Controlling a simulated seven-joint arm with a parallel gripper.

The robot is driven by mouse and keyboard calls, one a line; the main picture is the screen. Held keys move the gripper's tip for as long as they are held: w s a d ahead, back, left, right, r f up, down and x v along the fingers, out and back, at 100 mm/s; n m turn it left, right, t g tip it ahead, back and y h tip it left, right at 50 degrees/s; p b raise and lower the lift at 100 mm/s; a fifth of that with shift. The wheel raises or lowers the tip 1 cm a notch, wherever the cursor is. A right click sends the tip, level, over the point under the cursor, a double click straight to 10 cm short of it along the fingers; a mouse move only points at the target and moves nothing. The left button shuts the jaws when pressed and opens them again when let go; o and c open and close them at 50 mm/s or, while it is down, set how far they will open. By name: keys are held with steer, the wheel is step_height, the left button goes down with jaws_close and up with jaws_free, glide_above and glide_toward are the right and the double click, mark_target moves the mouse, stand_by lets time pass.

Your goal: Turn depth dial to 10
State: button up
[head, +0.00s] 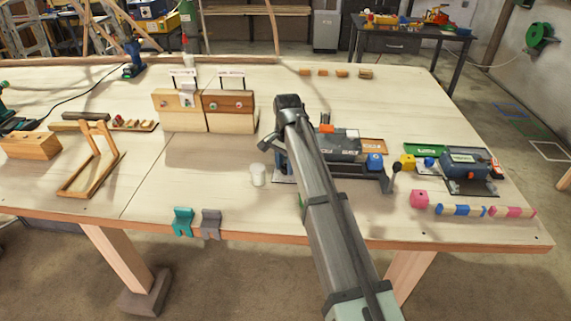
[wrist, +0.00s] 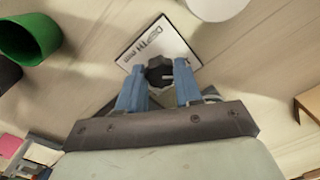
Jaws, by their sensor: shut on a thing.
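The depth dial (wrist: 158,68) is a dark, lobed knob with a pale mark, seen in the wrist view. It sits on a white label plate (wrist: 142,44) with dark lettering; the numbers and the dial's setting are too small to read. My gripper (wrist: 160,82) is down over the dial, with one blue finger on each side, shut on it.
A dark machine (head: 340,142) with a lever is close on the right. Wooden blocks (head: 204,110) with knobs stand behind left. The table's front left (head: 150,195) is mostly clear.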

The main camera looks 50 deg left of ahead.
steer(key=o, duration=1)
steer(key=shift+o, duration=0.2)
step_height(320, 180, up, 14)
steer(key=shift+d, duration=0.2)
steer(key=shift+w, duration=0.1)
